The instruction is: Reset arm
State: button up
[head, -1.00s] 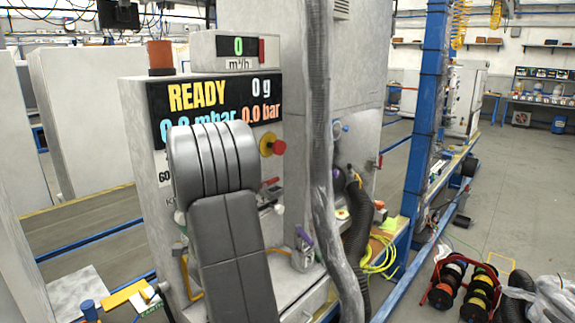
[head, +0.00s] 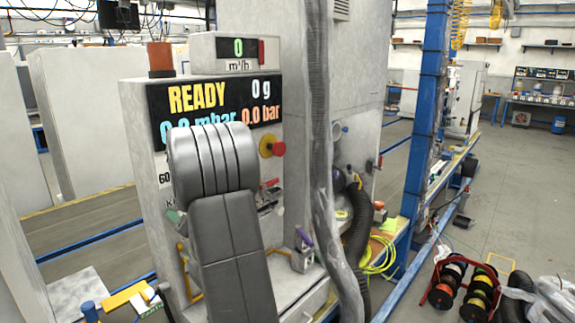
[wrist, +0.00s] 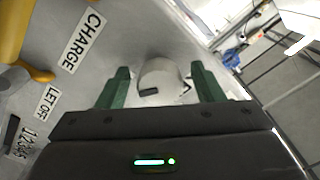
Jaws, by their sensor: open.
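My gripper (wrist: 160,88) is open in the wrist view, its two green fingers standing apart. A pale rounded fitting (wrist: 160,75) with a dark tab shows between and beyond the fingers; I cannot tell its distance, and nothing is seen gripped. In the head view my grey arm (head: 238,255) stands in front of the charging machine (head: 145,200) and hides part of its front. The gripper is mostly or wholly hidden there. The machine's display (head: 215,103) reads READY, 0 g and 0.0 bar; its mbar reading is partly covered.
A CHARGE label (wrist: 84,43), a LET OFF label (wrist: 48,103) and a yellow pipe (wrist: 35,72) lie left in the wrist view. A grey hose (head: 320,150) hangs right of my arm.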

jog(key=n+p, duration=0.2)
jog(key=n, duration=0.2)
jog(key=shift+r+p, duration=0.1)
jog(key=shift+p, duration=0.25)
jog(key=n+p, duration=0.2)
jog(key=n, duration=0.1)
jog(key=shift+p, duration=0.3)
jog(key=shift+n+p, duration=0.65)
jog(key=shift+n, duration=0.05)
jog(key=shift+d, duration=0.1)
